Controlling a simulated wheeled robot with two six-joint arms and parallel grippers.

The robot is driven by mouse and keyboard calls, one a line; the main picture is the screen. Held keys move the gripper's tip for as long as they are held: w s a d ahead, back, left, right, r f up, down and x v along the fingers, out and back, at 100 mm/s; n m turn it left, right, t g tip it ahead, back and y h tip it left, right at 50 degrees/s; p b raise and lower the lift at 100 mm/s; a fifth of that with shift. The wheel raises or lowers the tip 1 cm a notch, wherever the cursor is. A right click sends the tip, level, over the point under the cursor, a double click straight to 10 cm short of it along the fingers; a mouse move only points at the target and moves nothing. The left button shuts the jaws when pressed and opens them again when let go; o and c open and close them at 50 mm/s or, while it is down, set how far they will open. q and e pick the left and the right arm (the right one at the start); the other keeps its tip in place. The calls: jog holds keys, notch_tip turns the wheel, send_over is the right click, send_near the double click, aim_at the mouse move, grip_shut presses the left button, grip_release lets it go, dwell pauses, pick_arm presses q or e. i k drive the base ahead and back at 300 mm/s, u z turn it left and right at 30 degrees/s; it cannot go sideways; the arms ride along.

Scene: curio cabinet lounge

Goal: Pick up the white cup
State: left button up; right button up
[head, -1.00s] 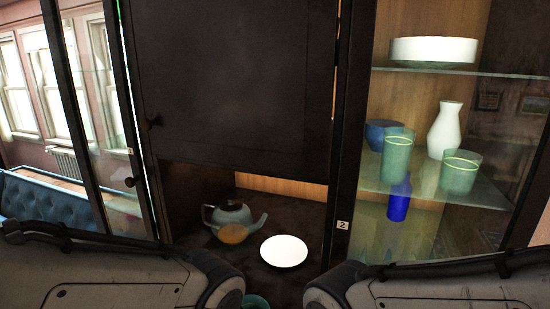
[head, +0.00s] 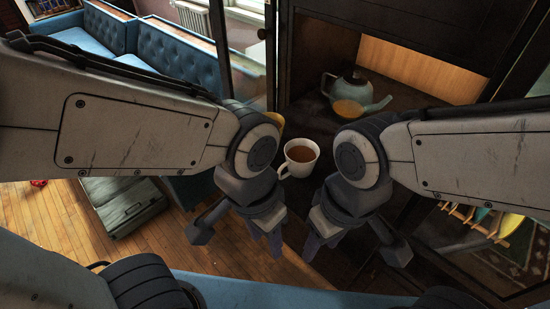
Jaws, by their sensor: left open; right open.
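The white cup (head: 300,157) stands upright on the dark cabinet surface, between my two wrists. It holds brown liquid, and its handle points left. My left gripper (head: 238,238) is open and empty, pointing down in front of and left of the cup. My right gripper (head: 355,245) is open and empty, pointing down in front of and right of it. Neither gripper's fingers are on the cup.
A yellow item (head: 274,121) is partly hidden by my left wrist. A blue sofa (head: 155,47) is at upper left, a dark case (head: 125,207) on the wooden floor.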

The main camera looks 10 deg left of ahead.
aim_at(301, 156)
jog(key=k, duration=0.5)
jog(key=z, duration=1.35)
jog(key=i, duration=0.95)
jog(key=u, duration=2.45)
